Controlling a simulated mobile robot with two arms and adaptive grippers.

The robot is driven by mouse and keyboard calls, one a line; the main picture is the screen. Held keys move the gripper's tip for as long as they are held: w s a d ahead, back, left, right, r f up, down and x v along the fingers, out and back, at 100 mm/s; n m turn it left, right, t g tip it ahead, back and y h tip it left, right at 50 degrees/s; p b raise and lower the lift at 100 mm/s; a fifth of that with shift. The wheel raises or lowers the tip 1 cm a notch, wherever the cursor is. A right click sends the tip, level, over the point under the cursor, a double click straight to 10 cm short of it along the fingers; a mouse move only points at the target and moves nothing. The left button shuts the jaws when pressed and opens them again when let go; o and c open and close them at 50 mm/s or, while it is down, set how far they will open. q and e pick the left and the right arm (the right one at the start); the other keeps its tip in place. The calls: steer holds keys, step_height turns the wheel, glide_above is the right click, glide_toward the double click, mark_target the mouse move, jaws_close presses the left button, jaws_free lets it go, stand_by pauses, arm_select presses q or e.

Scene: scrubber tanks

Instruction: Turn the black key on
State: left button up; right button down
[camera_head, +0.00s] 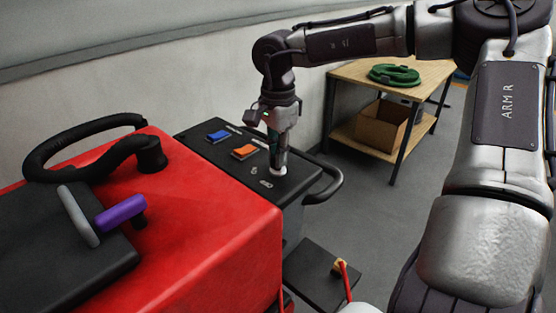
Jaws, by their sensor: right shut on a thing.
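The black control panel (215,168) of a red scrubber machine (200,220) lies in the middle of the view. My right gripper (278,169) points down at the panel's right part and is shut. Its fingertips meet a pale round mount (279,173) there. The black key itself is hidden by the fingers, so I cannot see which way it is turned. My left gripper is out of view.
Blue (219,136) and orange (244,152) switches sit left of my gripper. A black handle (326,182) curves off the panel's right end. A wooden table (345,74) bears a green coil (394,75), with a cardboard box (382,125) below. Grey floor is clear between.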

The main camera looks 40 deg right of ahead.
steer(key=m+b, duration=0.3)
steer(key=m, duration=0.1)
steer(key=shift+f+m, duration=0.1)
steer(key=shift+m, duration=0.2)
steer(key=m+b, duration=0.1)
steer(key=m, duration=0.3)
steer(key=shift+b, duration=0.4)
steer(key=shift+r+m, duration=0.2)
steer(key=shift+m, duration=0.1)
steer(key=c, duration=1.2)
jaws_free()
step_height(320, 180, up, 12)
steer(key=shift+f, duration=0.1)
